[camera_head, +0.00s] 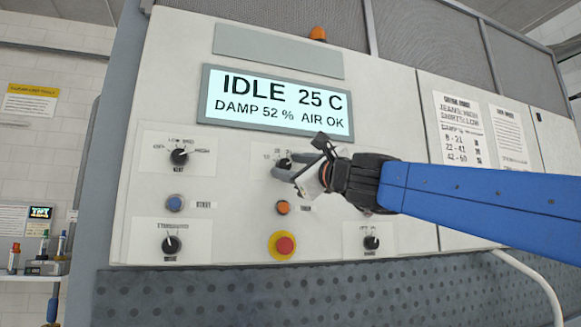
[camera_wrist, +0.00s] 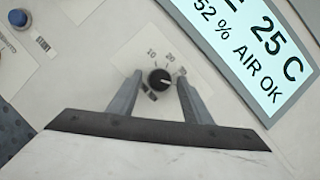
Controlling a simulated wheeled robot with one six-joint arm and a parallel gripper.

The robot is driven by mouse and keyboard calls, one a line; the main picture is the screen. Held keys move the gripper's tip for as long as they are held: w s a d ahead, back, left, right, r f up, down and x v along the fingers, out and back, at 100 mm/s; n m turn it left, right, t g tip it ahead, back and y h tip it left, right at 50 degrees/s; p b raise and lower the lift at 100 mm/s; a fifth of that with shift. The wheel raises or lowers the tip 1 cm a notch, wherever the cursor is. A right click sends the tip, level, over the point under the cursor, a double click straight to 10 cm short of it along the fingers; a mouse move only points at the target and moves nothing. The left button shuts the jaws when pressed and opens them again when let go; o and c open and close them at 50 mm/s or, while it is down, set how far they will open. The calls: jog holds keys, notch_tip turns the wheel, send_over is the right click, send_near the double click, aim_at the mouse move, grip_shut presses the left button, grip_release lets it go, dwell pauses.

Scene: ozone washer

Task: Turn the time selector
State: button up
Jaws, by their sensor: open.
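The time selector appears to be the black knob (camera_head: 284,163) at the upper middle of the white panel, partly hidden by my gripper in the head view. In the wrist view the knob (camera_wrist: 159,79) has a white pointer line and sits on a pale plate with marks "10" and "20" and a third that is partly hidden. My gripper (camera_head: 288,177) reaches in from the right. In the wrist view its two fingers (camera_wrist: 161,80) are open, one on each side of the knob. I cannot tell whether they touch it.
A display (camera_head: 276,104) reads "IDLE 25 C, DAMP 52 %, AIR OK". Other black knobs sit at upper left (camera_head: 179,156), lower left (camera_head: 172,244) and lower right (camera_head: 371,242). A blue button (camera_head: 175,203), an orange button (camera_head: 283,208) and a red emergency button (camera_head: 284,245) are nearby.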

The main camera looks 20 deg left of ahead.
jog(key=shift+c, duration=0.7)
jog(key=c, duration=0.9)
jog(key=shift+n, duration=0.5)
jog(key=shift+w+r+n+g, duration=0.15)
jog(key=shift+n+g, duration=0.95)
jog(key=shift+n, duration=1)
jog(key=shift+d+n+g+h, duration=0.1)
jog(key=shift+n+g+h, duration=0.55)
jog(key=shift+n, duration=1.15)
